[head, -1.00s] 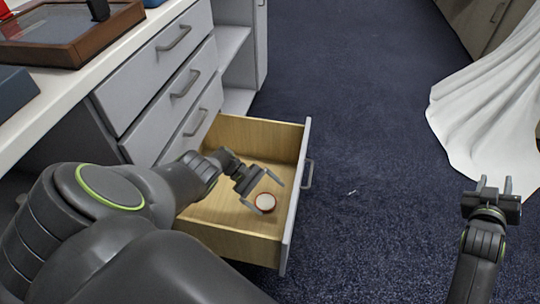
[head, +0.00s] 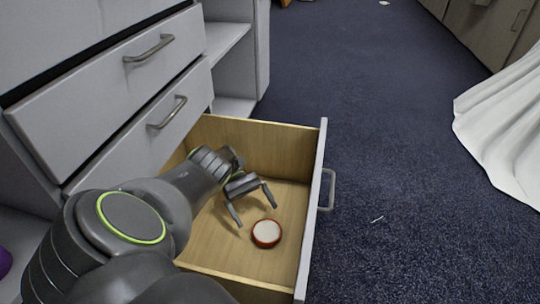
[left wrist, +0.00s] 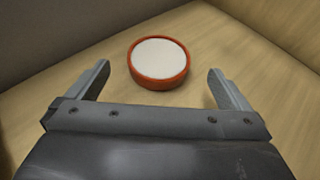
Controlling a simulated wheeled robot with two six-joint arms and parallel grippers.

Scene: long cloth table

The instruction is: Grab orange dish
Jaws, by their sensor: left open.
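The orange dish (head: 266,233) is a small round dish with an orange-red rim and a whitish inside. It lies on the wooden floor of the open drawer (head: 265,135). My left gripper (head: 255,214) is inside the drawer, open and empty, with its fingers pointing toward the dish. In the left wrist view the dish (left wrist: 159,62) lies just beyond and between the two open fingertips of the left gripper (left wrist: 159,75), not between the fingers. My right gripper is not in view.
The drawer front with its handle (head: 327,190) stands at the right of the drawer. Closed grey drawers (head: 110,75) rise at the left, above the open one. Blue carpet (head: 400,150) is clear to the right, with a white cloth (head: 500,125) hanging at the far right.

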